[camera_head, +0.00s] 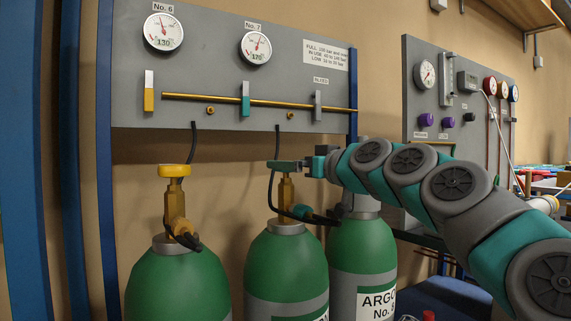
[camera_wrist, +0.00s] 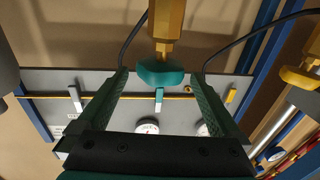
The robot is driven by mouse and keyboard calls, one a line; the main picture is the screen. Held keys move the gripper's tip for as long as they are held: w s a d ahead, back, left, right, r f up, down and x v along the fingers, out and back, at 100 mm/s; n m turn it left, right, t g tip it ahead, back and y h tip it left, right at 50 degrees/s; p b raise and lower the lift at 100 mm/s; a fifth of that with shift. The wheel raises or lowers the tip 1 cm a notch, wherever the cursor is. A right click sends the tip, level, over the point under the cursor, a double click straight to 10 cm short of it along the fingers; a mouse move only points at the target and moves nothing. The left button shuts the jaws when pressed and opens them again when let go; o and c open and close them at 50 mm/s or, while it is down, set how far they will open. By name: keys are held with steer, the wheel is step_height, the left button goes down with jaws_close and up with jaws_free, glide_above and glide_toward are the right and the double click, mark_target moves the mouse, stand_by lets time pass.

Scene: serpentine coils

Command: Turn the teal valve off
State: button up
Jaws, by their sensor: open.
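The teal valve handwheel (camera_wrist: 160,76) sits on a brass stem (camera_wrist: 166,28) in the wrist view, where the scene appears upside down. In the head view this brass stem (camera_head: 286,190) tops the middle green cylinder (camera_head: 285,270). The handwheel there is largely hidden by my gripper (camera_head: 285,164). In the wrist view my gripper's two dark green fingers are open, with the handwheel between their tips. A gap shows on each side, so neither finger appears to touch it.
A yellow handwheel (camera_head: 174,171) tops the left cylinder (camera_head: 177,285). An argon cylinder (camera_head: 362,260) stands close on the right. A grey panel (camera_head: 205,55) behind carries gauges, a brass pipe and a small teal lever (camera_head: 245,101). Dark hoses hang near the stems.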

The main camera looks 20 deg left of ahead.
steer(key=shift+x, duration=1.45)
steer(key=c, duration=1.3)
steer(key=shift+c, duration=0.2)
steer(key=shift+m+t+h, duration=0.3)
steer(key=shift+t+h, duration=0.1)
steer(key=shift+t, duration=0.1)
steer(key=shift+m+t+h, duration=0.3)
steer(key=shift+m+t, duration=0.1)
